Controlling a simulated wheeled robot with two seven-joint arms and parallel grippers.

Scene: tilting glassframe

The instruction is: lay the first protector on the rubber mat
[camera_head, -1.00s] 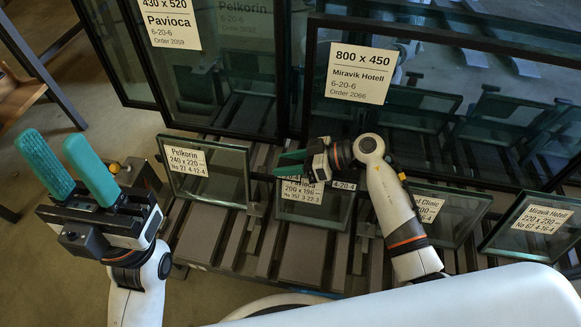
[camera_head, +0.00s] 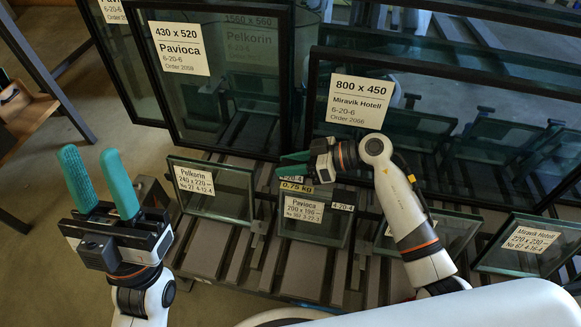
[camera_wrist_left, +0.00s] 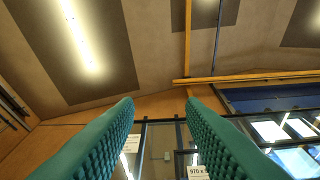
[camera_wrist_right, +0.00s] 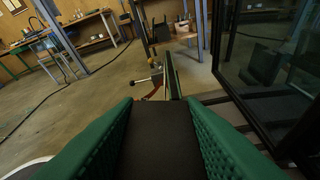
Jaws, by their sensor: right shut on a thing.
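My right gripper (camera_head: 290,163) is above and behind the small Pavioca pane (camera_head: 318,216), with its fingers pointing left. In the right wrist view its green fingers stand on either side of a dark, flat thing (camera_wrist_right: 163,145). I cannot make out whether this is the protector. In the head view the jaw area is small and partly hidden by the gripper. My left gripper (camera_head: 97,180) is open and empty at the left, fingers pointing up. I cannot identify a rubber mat in any view.
Small labelled panes stand on a slatted rack (camera_head: 285,260): a Pelkorin pane (camera_head: 215,200) at left, a Miravik Hotell pane (camera_head: 532,243) at right. Large framed panes stand behind, including the 800 x 450 one (camera_head: 440,120). Open floor (camera_head: 35,260) shows at left.

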